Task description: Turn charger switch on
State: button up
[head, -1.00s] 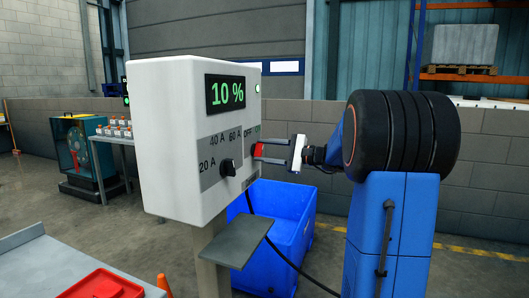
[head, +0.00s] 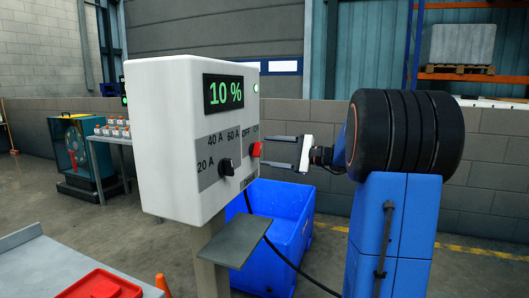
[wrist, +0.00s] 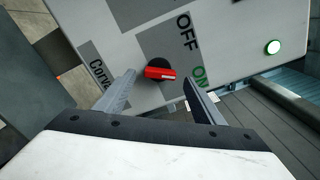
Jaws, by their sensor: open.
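The charger (head: 172,190) is a white box on a post, with a green display reading 10 %. Its red charger switch (head: 256,149) is on the right part of the front panel, below the OFF and ON labels. In the wrist view the red switch handle (wrist: 160,73) points right, toward the green ON label (wrist: 200,77), with OFF above it. A green lamp (wrist: 273,47) on the panel is lit. My gripper (head: 264,152) is open and empty, just in front of the switch. Its fingers lie either side of the handle in the wrist view, with visible gaps.
A black current knob (head: 227,167) sits lower left of the switch. A grey shelf (head: 235,243) juts out below the box. A blue bin (head: 290,225) and a black cable are behind and below. A red tray (head: 100,284) lies on a table at lower left.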

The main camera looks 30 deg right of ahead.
jog(key=v, duration=1.4)
jog(key=shift+s+d, duration=0.15)
jog(key=s+a+f+n+g+h, duration=0.1)
jog(key=s+a+f+n+g, duration=0.2)
jog(key=a, duration=0.6)
jog(key=s+a+f+n+g+h, duration=0.1)
jog(key=s+a+f+g, duration=0.3)
jog(key=a, duration=0.5)
jog(key=s+a+f+n+g, duration=0.2)
jog(key=a+f, duration=0.3)
jog(key=a, duration=0.3)
jog(key=s+a+f+n+h, duration=0.1)
jog(key=s+f+n+h, duration=0.3)
jog(key=s, duration=0.4)
jog(key=s+a+f+n+h, duration=0.2)
jog(key=s+f+n+h, duration=0.3)
jog(key=s+f, duration=0.3)
jog(key=shift+s+a+n, duration=0.25)
jog(key=shift+s+n, duration=0.4)
jog(key=shift+n, duration=0.15)
